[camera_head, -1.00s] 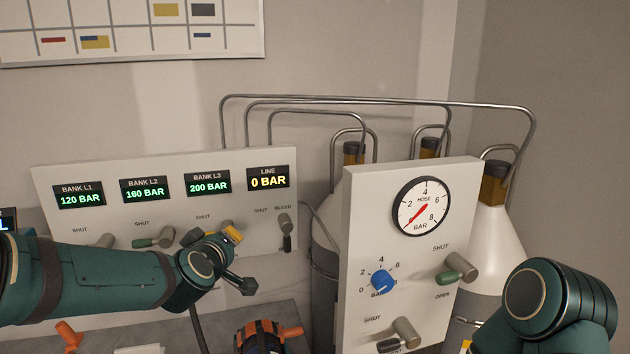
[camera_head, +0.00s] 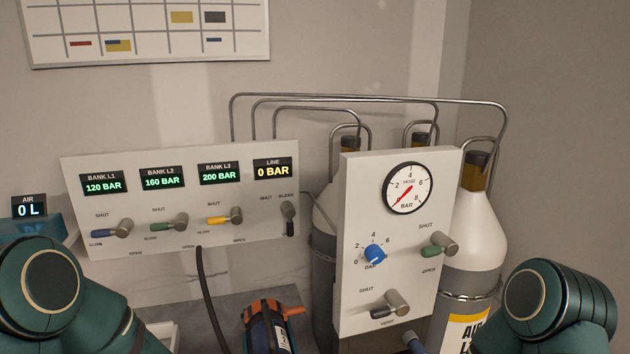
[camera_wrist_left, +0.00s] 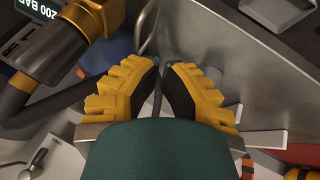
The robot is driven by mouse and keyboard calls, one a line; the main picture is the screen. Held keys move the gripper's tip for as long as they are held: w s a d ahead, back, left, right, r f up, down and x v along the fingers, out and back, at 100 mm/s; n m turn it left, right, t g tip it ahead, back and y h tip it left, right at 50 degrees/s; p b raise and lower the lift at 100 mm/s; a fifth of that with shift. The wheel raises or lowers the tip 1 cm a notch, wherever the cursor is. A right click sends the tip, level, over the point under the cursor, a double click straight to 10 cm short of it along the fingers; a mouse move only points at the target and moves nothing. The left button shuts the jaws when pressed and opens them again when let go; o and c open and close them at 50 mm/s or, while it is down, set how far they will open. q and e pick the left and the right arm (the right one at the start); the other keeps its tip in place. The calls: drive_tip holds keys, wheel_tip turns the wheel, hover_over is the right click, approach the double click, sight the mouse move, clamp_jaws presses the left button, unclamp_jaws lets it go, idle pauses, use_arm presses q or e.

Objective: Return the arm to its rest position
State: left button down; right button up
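My left arm (camera_head: 50,290) is folded low at the left edge of the head view, in front of the left panel's lower corner and clear of its valves. Its gripper is outside the head view. In the left wrist view, my left gripper (camera_wrist_left: 160,66) shows two yellow-and-black fingers with a narrow gap between them. Nothing is visibly held there. My right arm (camera_head: 555,305) is bent at the lower right, and its gripper is out of view.
The left panel (camera_head: 80,240) carries blue, green and yellow lever valves and a bleed lever. The right panel (camera_head: 350,300) has a gauge, a blue knob and two valves. White-topped cylinders (camera_head: 475,235) stand behind. An orange-and-blue tool (camera_head: 262,325) stands on the bench.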

use_arm(q)
drive_tip(key=s+d+f+m+g+h, duration=0.1)
drive_tip(key=s+d+f+g, duration=0.15)
drive_tip(key=s+f, duration=0.6)
drive_tip(key=s+d+f+m+g+h, duration=0.15)
drive_tip(key=s+f+g, duration=0.3)
drive_tip(key=s, duration=0.75)
drive_tip(key=w+d+f+m+t+b, duration=0.1)
drive_tip(key=w+f+b, duration=0.4)
drive_tip(key=b, duration=0.5)
drive_tip(key=shift+w+d+f+t, duration=0.25)
drive_tip(key=shift+w+d+t, duration=0.1)
drive_tip(key=shift+d+t, duration=0.35)
